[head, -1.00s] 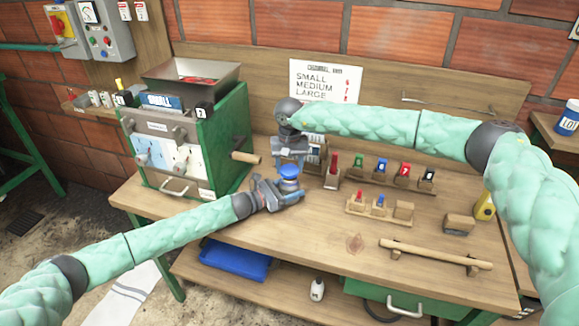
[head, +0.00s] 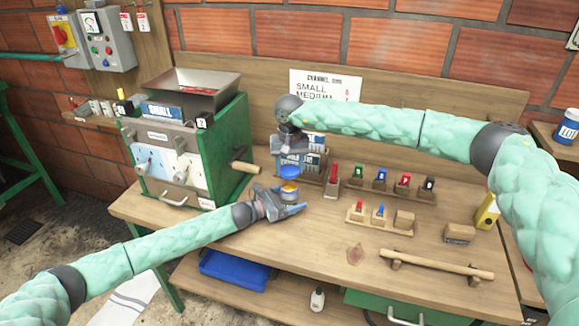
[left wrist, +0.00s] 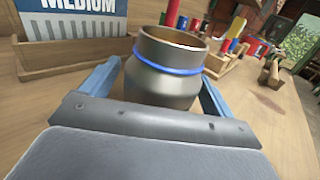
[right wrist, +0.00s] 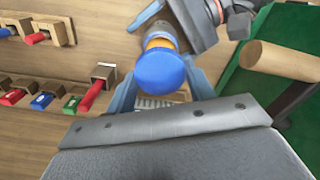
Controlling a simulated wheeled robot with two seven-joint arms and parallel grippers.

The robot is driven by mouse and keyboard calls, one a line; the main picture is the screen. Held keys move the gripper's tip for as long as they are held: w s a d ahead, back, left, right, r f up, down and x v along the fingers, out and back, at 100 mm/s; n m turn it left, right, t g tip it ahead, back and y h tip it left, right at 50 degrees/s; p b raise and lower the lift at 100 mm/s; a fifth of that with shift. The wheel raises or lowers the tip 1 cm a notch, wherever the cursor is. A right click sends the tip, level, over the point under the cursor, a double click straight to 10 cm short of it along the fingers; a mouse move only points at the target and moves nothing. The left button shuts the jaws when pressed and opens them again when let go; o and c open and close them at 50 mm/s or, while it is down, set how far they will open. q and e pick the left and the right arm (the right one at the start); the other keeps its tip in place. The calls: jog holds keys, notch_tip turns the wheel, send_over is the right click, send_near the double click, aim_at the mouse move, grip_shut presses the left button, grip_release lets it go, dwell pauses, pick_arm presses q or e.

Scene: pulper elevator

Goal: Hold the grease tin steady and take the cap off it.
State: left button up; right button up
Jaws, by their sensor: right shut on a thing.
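The grease tin (head: 289,195) is a grey metal tin with an orange top showing in the head view. In the left wrist view the tin (left wrist: 165,75) has an open rim and a blue band. My left gripper (head: 287,210) has a finger on each side of the tin, with a narrow gap visible on the left; its base is hidden. The blue cap (head: 290,172) is off the tin, just above it. My right gripper (head: 290,160) is shut on the cap, which also shows in the right wrist view (right wrist: 160,70).
A green pulper (head: 225,155) with a wooden handle (head: 245,167) stands left of the grippers. Racks of coloured pieces (head: 395,186) and a wooden bar (head: 435,263) lie to the right. The bench front (head: 320,240) is clear.

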aim_at(290, 169)
pick_arm(q)
jog(key=shift+s+a+f+b, duration=0.2)
jog(key=shift+a+b, duration=0.1)
jog(key=shift+a, duration=0.1)
pick_arm(e)
jog(key=shift+f, duration=0.3)
pick_arm(q)
jog(key=b+v, duration=0.3)
jog(key=v, duration=0.7)
jog(key=shift+w+b, duration=0.1)
jog(key=shift+b, duration=0.25)
pick_arm(e)
notch_tip(290, 169, down, 4)
jog(key=shift+r, duration=0.15)
pick_arm(q)
jog(key=shift+s+a+r, duration=0.1)
jog(key=shift+s+a, duration=0.15)
jog(key=shift+a, duration=0.15)
jog(key=shift+s+a, duration=0.15)
jog(key=shift+a, duration=0.05)
pick_arm(e)
jog(key=shift+s+f, duration=0.1)
jog(key=shift+f, duration=0.1)
